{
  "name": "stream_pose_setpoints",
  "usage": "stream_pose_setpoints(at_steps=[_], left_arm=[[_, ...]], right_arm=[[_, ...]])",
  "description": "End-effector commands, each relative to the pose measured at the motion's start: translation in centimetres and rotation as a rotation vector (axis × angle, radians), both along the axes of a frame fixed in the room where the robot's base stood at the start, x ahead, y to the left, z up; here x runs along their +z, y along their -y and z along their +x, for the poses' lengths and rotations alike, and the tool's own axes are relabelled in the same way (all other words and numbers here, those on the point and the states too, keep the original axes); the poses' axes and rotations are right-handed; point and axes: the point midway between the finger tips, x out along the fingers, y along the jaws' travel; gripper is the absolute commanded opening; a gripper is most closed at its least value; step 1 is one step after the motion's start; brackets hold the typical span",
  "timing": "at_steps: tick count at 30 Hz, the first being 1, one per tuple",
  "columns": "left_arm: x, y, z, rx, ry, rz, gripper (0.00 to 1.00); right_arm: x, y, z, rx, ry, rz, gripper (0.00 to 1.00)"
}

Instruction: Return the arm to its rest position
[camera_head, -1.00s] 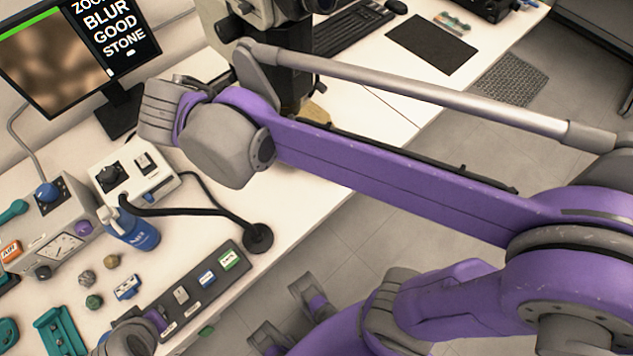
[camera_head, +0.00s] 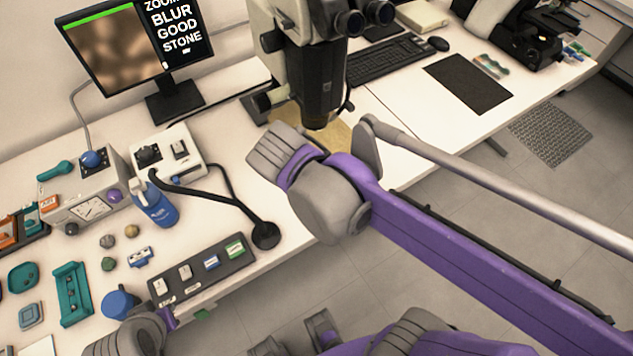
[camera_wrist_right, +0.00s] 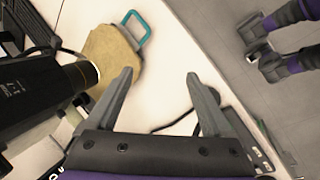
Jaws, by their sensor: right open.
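My right arm (camera_head: 455,255) reaches in from the right over the floor and the bench edge. Its grey wrist end (camera_head: 280,152) is just in front of the microscope (camera_head: 318,75). My right gripper (camera_wrist_right: 162,88) shows in the right wrist view with two fingers spread wide and nothing between them. Its fingers cannot be made out in the head view. A grey and purple part of mine shows at the bottom left of the head view; I cannot make out a left gripper there.
The microscope's tan base plate (camera_wrist_right: 112,58) and black tube (camera_wrist_right: 48,95) are close to the right fingers. The floor at right is open.

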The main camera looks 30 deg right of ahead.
Motion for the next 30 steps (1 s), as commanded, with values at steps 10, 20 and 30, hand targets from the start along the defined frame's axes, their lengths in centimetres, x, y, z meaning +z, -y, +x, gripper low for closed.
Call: stream_pose_setpoints(at_steps=[10, 20, 30], left_arm=[[0.0, 0.0, 0.0, 0.0, 0.0, 0.0, 0.0], [2.9, 0.0, 0.8, 0.0, 0.015, 0.0, 0.0], [3.4, 0.0, 0.9, 0.0, 0.017, 0.0, 0.0]], right_arm=[[0.0, 0.0, 0.0, -0.002, 0.001, 0.002, 0.85], [-4.4, -1.3, -3.6, -0.435, 0.291, 0.428, 0.85], [-5.6, -1.9, -4.1, -0.59, 0.386, 0.576, 0.85]])
